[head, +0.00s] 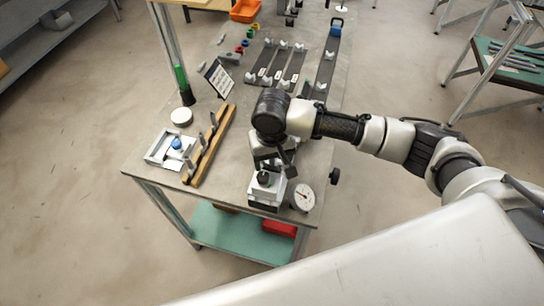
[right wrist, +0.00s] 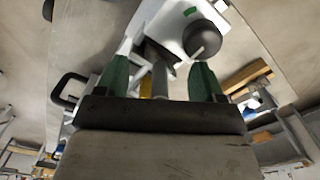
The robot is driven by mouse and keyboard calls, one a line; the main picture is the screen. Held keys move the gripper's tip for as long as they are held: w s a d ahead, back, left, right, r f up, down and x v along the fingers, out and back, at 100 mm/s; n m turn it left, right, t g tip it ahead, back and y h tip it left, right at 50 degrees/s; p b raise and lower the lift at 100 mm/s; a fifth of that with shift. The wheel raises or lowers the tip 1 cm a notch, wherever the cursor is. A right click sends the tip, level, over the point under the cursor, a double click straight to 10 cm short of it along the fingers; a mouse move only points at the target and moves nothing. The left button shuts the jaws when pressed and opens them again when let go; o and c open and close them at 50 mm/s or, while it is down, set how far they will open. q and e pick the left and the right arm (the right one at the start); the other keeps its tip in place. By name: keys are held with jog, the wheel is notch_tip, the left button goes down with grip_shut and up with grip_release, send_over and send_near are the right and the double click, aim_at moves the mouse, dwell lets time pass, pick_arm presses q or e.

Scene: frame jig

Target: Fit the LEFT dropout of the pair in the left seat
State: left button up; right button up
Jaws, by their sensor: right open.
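My right gripper (head: 276,160) is over the front of the bench, just above a white fixture (head: 262,195) with a black round knob (head: 264,178). In the right wrist view its two green fingers (right wrist: 161,76) are apart, with a grey post (right wrist: 159,78) showing between them. The white fixture (right wrist: 172,18) and its black knob (right wrist: 201,38) lie beyond the fingertips. I see no part held. A wooden rack (head: 210,146) with upright grey pegs stands left of the gripper. I cannot tell which small part is the left dropout or which place is the left seat. My left gripper is out of view.
A dial gauge (head: 302,197) stands right of the fixture. A white tray (head: 158,152) with a blue knob and a white disc (head: 181,116) are at the left. Dark rails (head: 290,67) with grey blocks lie farther back. An upright card (head: 219,78) stands behind the rack.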

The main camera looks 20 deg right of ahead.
notch_tip(320, 180, up, 11)
jog(key=shift+f+b, duration=0.15)
jog(key=shift+b, duration=0.55)
